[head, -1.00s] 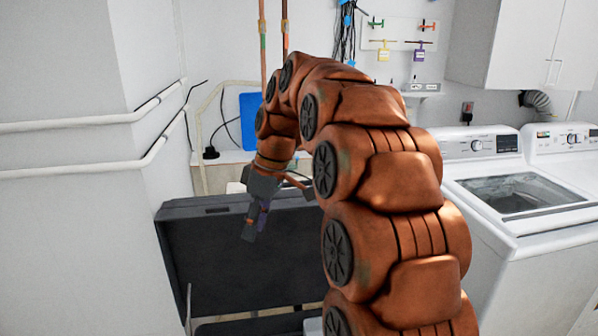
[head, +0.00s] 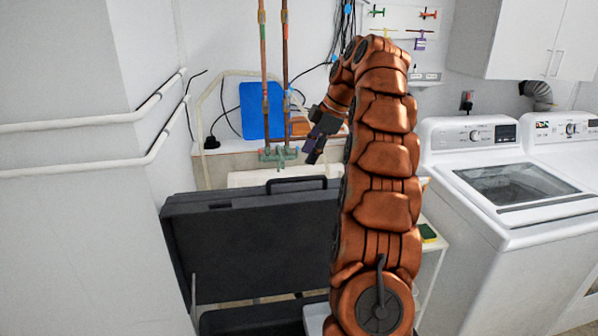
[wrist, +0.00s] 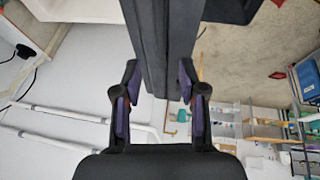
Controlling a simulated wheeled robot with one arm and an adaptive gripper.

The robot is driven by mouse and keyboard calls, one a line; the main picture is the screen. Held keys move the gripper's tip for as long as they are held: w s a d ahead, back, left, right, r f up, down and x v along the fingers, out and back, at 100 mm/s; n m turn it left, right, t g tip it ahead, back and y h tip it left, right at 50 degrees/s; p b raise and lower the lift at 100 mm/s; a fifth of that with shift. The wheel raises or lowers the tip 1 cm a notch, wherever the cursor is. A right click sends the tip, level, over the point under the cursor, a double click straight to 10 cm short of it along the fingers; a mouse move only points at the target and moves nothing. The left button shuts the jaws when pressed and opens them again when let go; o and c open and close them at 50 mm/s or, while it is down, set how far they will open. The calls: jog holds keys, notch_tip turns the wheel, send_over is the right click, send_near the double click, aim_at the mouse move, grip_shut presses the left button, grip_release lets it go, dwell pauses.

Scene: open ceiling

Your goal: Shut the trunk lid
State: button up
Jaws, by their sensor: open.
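The dark grey trunk lid (head: 250,240) stands open and close to upright in the head view, with a black handle (head: 297,181) on its top edge. Part of the trunk's lower half (head: 262,320) shows below it at the bottom of the picture. My gripper (head: 313,155) is open and empty, above the lid near its handle end. In the wrist view, my spread fingers (wrist: 160,88) frame the long dark lid (wrist: 168,40), which runs down between them in the picture. I cannot tell if they touch it. My arm hides the lid's right end.
A white washing machine (head: 510,195) stands to the right, with a second machine (head: 570,145) beyond it. A white wall with pipes (head: 80,122) is on the left. Copper pipes (head: 264,90) and a blue panel (head: 240,110) are behind the trunk.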

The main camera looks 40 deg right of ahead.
aim_at(297, 178)
jog(key=shift+b+x, duration=1.65)
jog(key=shift+x, duration=0.85)
jog(key=shift+p+x, duration=0.45)
jog(key=shift+x, duration=0.9)
jog(key=shift+c, duration=0.3)
grip_shut()
